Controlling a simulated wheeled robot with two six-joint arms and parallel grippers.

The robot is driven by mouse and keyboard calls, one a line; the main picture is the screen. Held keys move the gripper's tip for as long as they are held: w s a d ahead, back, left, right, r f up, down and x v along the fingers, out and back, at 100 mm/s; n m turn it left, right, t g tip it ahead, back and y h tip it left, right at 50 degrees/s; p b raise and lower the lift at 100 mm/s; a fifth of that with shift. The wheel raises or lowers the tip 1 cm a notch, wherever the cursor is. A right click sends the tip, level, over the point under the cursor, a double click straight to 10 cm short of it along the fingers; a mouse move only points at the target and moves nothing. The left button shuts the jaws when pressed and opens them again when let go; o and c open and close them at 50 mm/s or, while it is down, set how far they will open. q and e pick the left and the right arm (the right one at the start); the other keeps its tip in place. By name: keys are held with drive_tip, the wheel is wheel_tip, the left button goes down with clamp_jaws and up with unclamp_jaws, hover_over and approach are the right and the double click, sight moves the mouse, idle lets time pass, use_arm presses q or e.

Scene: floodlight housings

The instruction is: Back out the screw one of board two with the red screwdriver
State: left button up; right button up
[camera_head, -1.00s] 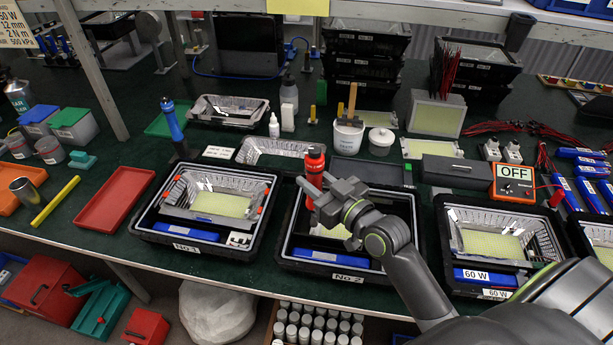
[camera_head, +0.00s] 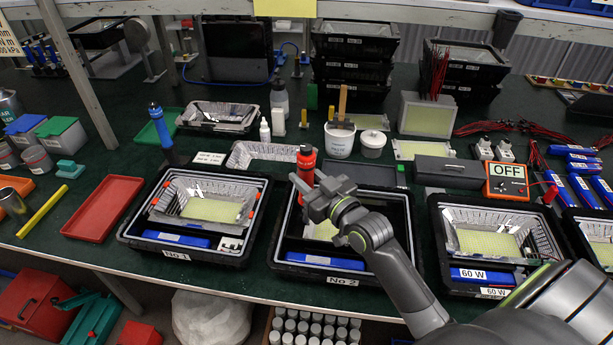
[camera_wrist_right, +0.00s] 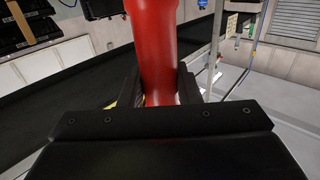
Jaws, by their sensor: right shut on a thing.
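My right gripper (camera_head: 318,195) is shut on the red screwdriver (camera_head: 305,163), which stands upright over the housing No 2 (camera_head: 282,243). In the right wrist view the red screwdriver (camera_wrist_right: 155,50) rises between the two fingers (camera_wrist_right: 160,95). Its tip is hidden behind the gripper. In housing No 2 a yellow board (camera_head: 322,231) shows in part and a blue block (camera_head: 325,261) lies along the front. The gripper covers most of the board, so I cannot see screw one. My left gripper is not in view.
Housing No 1 (camera_head: 128,236) stands to the left, a 60 W housing (camera_head: 437,215) to the right. An empty red tray (camera_head: 103,208) lies at the left. A blue-handled screwdriver (camera_head: 158,125) stands behind No 1. A white bucket (camera_head: 339,143) stands behind No 2.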

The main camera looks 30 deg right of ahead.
drive_tip(key=shift+f+b, duration=2.75)
drive_tip(key=shift+f, duration=0.55)
drive_tip(key=shift+f+b, duration=0.55)
